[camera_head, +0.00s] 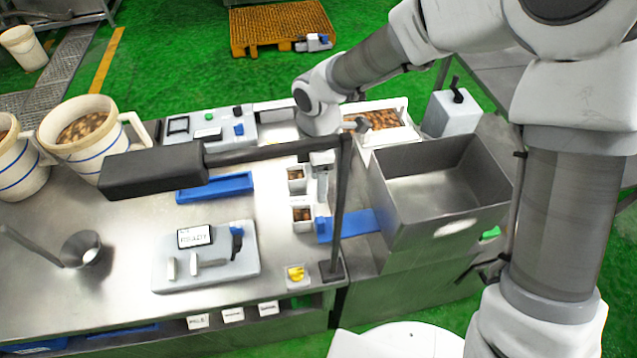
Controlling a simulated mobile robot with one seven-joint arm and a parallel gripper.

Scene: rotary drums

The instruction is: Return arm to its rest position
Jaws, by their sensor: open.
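My arm reaches in from the right edge and bends over the back middle of the steel bench (130,240). Its white wrist points down there. My gripper (322,186) shows only in part below the wrist, behind a dark horizontal bar and close to a dark upright post. It is open, and I see nothing held in it. It is next to small white bins (302,216) with brown contents. Its fingertips are small and hard to make out.
A dark box on a bar (153,172) overhangs the bench. An open steel bin (437,190) stands right of my gripper. White buckets (85,135) stand at left. A blue tray (215,187) lies mid-bench.

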